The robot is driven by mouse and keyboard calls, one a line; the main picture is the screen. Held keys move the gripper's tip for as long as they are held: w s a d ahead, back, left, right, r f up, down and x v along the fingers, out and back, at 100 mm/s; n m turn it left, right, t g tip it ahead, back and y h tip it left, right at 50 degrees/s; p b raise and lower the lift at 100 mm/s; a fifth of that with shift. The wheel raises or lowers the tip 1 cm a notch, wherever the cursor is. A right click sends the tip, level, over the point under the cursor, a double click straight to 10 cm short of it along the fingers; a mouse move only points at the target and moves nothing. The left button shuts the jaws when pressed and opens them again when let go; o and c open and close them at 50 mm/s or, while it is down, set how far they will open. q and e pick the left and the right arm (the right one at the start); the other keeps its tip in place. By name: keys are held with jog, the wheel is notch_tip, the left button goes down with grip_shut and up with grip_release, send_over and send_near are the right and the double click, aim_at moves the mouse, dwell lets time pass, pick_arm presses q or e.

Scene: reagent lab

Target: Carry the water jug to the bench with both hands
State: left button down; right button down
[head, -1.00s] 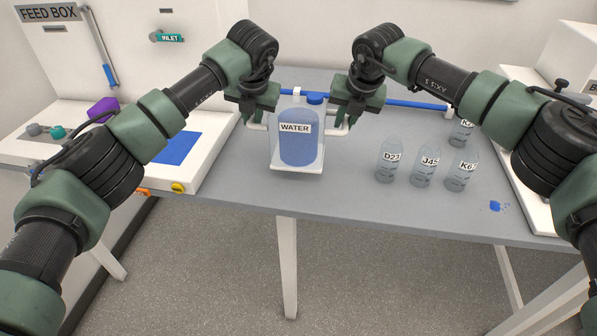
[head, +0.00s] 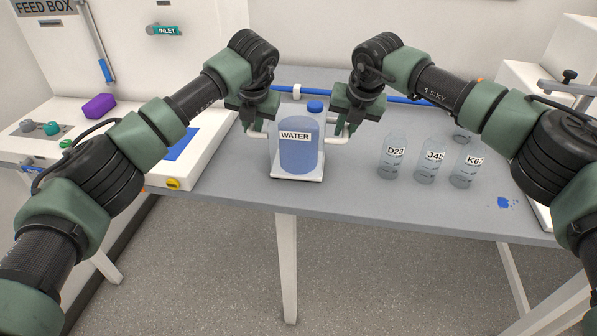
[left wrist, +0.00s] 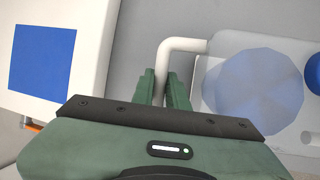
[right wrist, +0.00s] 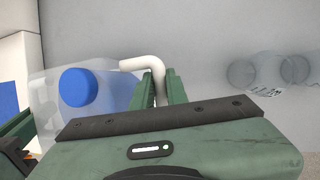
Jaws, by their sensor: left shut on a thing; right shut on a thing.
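The water jug (head: 298,155) is a clear container with blue water, a blue cap and a WATER label. It is upright on a white base, over the grey bench (head: 235,185) near its front edge. I cannot tell for sure whether its base touches the bench top. My left gripper (head: 257,129) is shut on the jug's left white handle, which shows in the left wrist view (left wrist: 163,75). My right gripper (head: 342,129) is shut on the right white handle, which shows in the right wrist view (right wrist: 155,75).
Several clear labelled bottles (head: 430,160) stand to the right of the jug. A white unit with a blue panel (head: 183,146) is at the left, and a blue rail (head: 400,99) runs behind. Bare bench lies between jug and bottles.

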pick_arm(q)
jog(key=shift+f, duration=0.35)
pick_arm(e)
jog(key=shift+f, duration=0.3)
pick_arm(q)
jog(key=c, duration=1.4)
grip_release()
jog(key=shift+s+r, duration=0.1)
pick_arm(e)
jog(key=c, duration=1.4)
grip_release()
jog(key=shift+s, duration=0.1)
jog(key=shift+r, duration=0.1)
pick_arm(q)
jog(key=v, duration=1.2)
pick_arm(e)
jog(key=v, duration=1.2)
pick_arm(q)
jog(key=shift+s, duration=0.1)
jog(key=o, duration=1.4)
